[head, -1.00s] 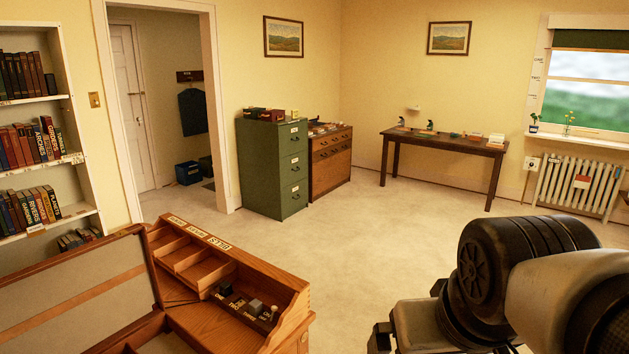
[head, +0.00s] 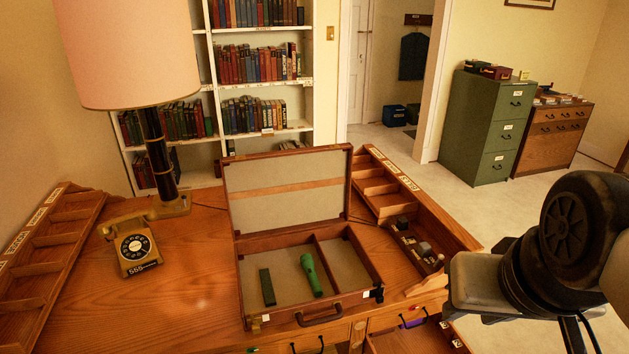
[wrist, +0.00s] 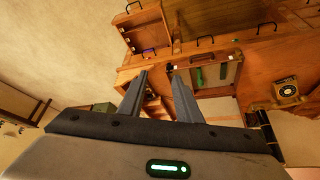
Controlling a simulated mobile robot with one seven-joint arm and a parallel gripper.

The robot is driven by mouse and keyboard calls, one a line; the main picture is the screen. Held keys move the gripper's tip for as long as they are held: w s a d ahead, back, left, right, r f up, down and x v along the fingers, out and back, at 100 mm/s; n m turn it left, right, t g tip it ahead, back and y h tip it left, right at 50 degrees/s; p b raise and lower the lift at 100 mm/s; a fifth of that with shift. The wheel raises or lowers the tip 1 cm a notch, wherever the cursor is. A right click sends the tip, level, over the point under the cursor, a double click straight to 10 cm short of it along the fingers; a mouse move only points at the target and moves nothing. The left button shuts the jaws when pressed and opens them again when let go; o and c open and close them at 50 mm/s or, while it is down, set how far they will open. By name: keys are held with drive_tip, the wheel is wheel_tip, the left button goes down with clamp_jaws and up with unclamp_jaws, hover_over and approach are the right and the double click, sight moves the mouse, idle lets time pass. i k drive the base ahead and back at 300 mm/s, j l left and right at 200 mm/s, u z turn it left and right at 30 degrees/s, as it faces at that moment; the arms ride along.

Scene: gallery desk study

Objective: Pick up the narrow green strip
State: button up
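The narrow green strip (head: 267,287) is dark green and lies in the left part of the open brown case (head: 285,241) on the desk. A brighter green flashlight (head: 312,275) lies to its right in the same compartment, apart from it. In the wrist view the strip (wrist: 223,72) and flashlight (wrist: 199,77) show small and far off, in the case at upper right. My gripper (wrist: 160,74) is open with nothing between its fingers, well away from the strip. The head view shows my arm at right but not the fingers.
A desk lamp (head: 155,155) and a dial telephone (head: 134,246) stand left of the case. The case lid (head: 287,190) stands up behind it. Slotted organizers flank the desk (head: 190,290). A drawer (head: 415,338) is open at the front right. Carpet is clear beyond the desk.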

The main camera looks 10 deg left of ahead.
sight(269, 292)
drive_tip(key=u, duration=1.1)
drive_tip(key=j+z, duration=0.25)
drive_tip(key=j, duration=0.25)
drive_tip(key=i, duration=0.9)
